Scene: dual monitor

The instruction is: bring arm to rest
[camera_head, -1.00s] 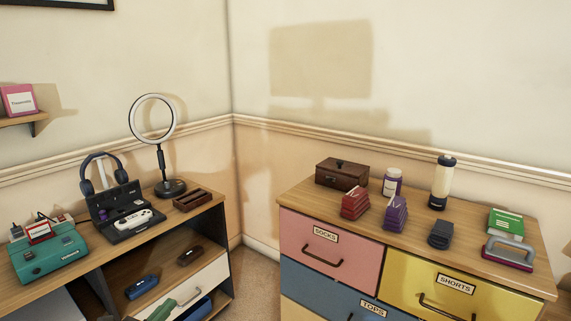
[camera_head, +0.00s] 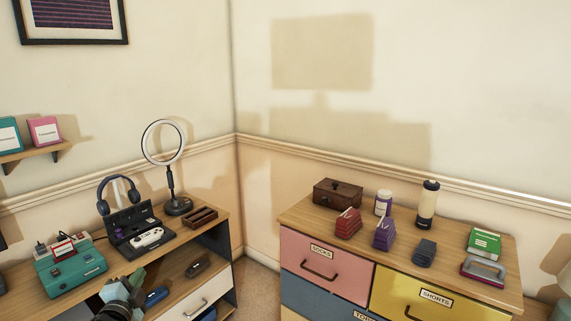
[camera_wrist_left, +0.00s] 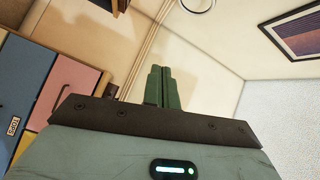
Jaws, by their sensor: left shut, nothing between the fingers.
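My left gripper (camera_head: 136,277) shows at the bottom left of the head view, in front of the shelf unit on the left. Its dark arm comes up from the bottom edge. In the left wrist view, the two green fingers (camera_wrist_left: 163,87) are together with nothing between them, pointing toward the beige wall. My right gripper is in neither view.
A desk unit (camera_head: 88,287) at left carries a teal box (camera_head: 72,270), headphones (camera_head: 118,195), a controller case (camera_head: 135,228) and a ring lamp (camera_head: 178,206). A drawer chest (camera_head: 325,268) at right holds several items. A narrow floor gap (camera_head: 256,285) lies between them.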

